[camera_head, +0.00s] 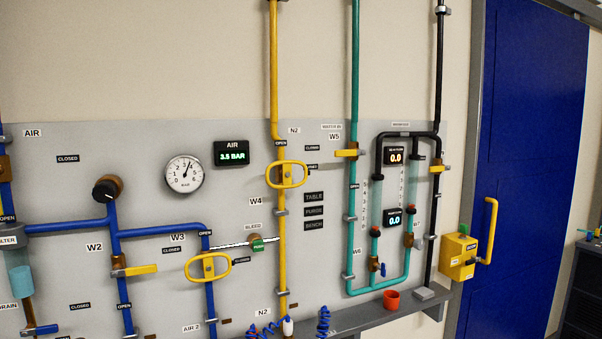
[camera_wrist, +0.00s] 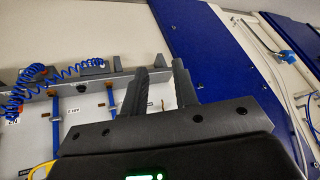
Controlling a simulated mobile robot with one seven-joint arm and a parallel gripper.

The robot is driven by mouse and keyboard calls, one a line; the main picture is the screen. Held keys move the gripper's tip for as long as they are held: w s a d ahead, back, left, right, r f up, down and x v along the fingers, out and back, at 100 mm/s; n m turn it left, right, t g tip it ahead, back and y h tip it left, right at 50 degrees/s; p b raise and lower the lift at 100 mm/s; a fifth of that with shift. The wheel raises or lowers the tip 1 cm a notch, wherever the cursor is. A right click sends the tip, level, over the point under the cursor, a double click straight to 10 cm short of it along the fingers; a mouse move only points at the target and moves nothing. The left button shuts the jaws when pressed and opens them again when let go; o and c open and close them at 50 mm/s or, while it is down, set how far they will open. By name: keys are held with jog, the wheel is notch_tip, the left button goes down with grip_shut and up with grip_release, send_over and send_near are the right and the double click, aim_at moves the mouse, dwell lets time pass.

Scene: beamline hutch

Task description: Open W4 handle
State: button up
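The W4 handle (camera_head: 299,175) is a yellow oval ring on the yellow vertical pipe (camera_head: 282,240), above and right of the W4 label (camera_head: 256,201). It lies crosswise to the pipe, with an OPEN tag (camera_head: 281,143) above it and a CLOSED tag to its right. My gripper (camera_wrist: 160,68) shows only in the wrist view, with its two dark fingers apart and nothing between them. The wrist view is turned over and shows the board's lower edge. A bit of yellow (camera_wrist: 42,172) at its lower left is too cut off to identify.
A similar yellow oval handle (camera_head: 190,267) sits on the blue W3 pipe, lower left. A bleed valve (camera_head: 257,244) is between them. A grey shelf (camera_head: 350,318) with a red cup (camera_head: 391,300) juts out below the board. A blue door (camera_head: 525,150) stands right.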

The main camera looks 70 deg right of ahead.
jog(key=w+d+r+m+t, duration=0.1)
jog(key=w+d+r+m, duration=0.3)
jog(key=d, duration=0.3)
jog(key=w+d+r+m+t, duration=0.1)
jog(key=w+d+r+m, duration=0.1)
jog(key=w+d+m, duration=0.4)
jog(key=s+d+r+m+t+h, duration=0.15)
jog(key=d+r+m, duration=0.3)
jog(key=d, duration=0.55)
jog(key=s+d+r+m+t, duration=0.15)
jog(key=d+r+m, duration=0.3)
jog(key=d, duration=0.55)
jog(key=m+t+h, duration=0.4)
jog(key=m+h, duration=0.5)
jog(key=m, duration=0.6)
send_near(306, 170)
jog(key=x, duration=1)
jog(key=shift+w+d, duration=0.15)
jog(key=shift+w, duration=0.05)
